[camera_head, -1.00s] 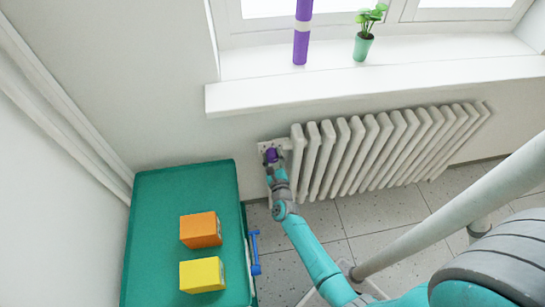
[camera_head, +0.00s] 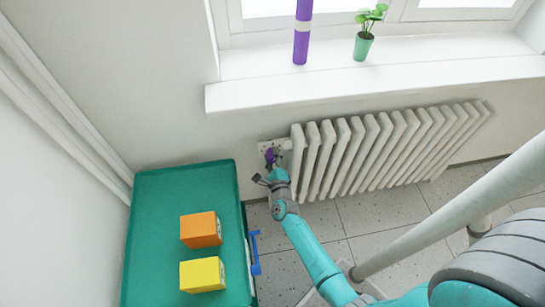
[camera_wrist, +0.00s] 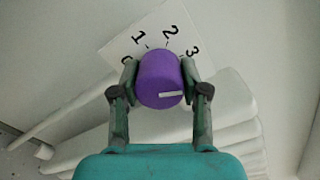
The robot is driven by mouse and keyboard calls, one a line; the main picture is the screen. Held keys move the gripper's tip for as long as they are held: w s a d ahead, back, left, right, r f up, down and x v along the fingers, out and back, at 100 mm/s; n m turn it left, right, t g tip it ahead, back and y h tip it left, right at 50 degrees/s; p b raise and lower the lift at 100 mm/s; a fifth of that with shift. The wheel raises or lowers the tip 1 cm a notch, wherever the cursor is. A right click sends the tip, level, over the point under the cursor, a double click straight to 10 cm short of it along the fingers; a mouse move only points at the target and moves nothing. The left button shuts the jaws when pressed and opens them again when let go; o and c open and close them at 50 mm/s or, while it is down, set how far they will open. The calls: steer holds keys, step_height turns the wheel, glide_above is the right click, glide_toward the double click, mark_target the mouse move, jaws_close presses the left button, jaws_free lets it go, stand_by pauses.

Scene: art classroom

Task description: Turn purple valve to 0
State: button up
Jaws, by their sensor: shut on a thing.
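The purple valve (camera_wrist: 160,75) sits in front of a white dial plate (camera_wrist: 147,38) in the wrist view. The digits 1, 2 and 3 show on the plate; a mark left of the 1 is partly hidden by a finger. A short white line lies on the lower right of the valve's face, almost level in the picture. My gripper (camera_wrist: 160,70) has one finger on each side of the valve and is shut on it. In the head view the valve (camera_head: 270,156) shows at the radiator's left end, with my gripper (camera_head: 272,164) at it.
A white radiator (camera_head: 375,150) runs right of the valve under the windowsill (camera_head: 400,80). The sill holds a purple cylinder (camera_head: 301,35) and a potted plant (camera_head: 363,43). A green-topped cart (camera_head: 160,230) with orange (camera_head: 200,230) and yellow (camera_head: 202,275) blocks stands left of my arm.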

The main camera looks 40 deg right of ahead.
steer(key=n, duration=0.4)
steer(key=shift+n, duration=0.3)
steer(key=n, duration=0.4)
steer(key=shift+n, duration=0.3)
steer(key=n, duration=0.8)
steer(key=shift+f+n, duration=0.1)
steer(key=shift+n, duration=0.3)
steer(key=n, duration=0.3)
steer(key=shift+n+h, duration=0.3)
steer(key=n, duration=0.3)
steer(key=shift+n, duration=0.3)
steer(key=n, duration=0.6)
steer(key=shift+f+n, duration=0.1)
steer(key=shift+n, duration=0.3)
